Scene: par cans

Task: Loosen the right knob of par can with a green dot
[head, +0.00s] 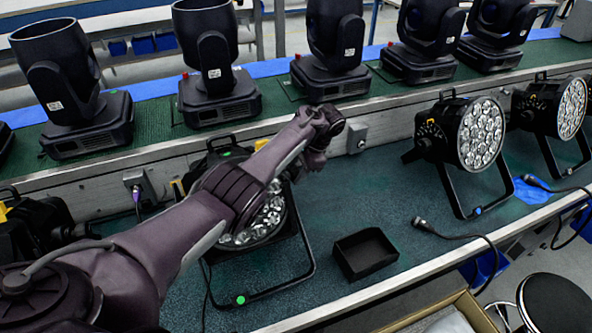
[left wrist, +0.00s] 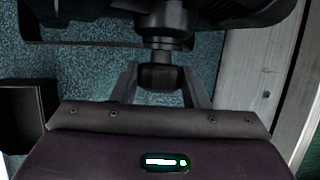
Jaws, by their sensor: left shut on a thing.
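The par can (head: 266,222) with a green dot (head: 240,299) on its bracket stands at the centre left of the head view, its lamp face partly hidden behind my left arm. The right knob (left wrist: 160,76) is a dark round piece on a short shaft, seen in the left wrist view below the black can body. My left gripper (left wrist: 160,86) is shut on this knob, with one finger on each side. In the head view my left wrist bends down at the can's right side, and the fingertips and knob are hidden there. My right gripper is not in view.
An open black box (head: 365,253) sits on the bench (head: 330,215) right of the can; it also shows in the left wrist view (left wrist: 22,112). Another par can (head: 482,134) stands farther right. A cable (head: 455,236) lies near the front edge. Moving-head lights line the back shelf.

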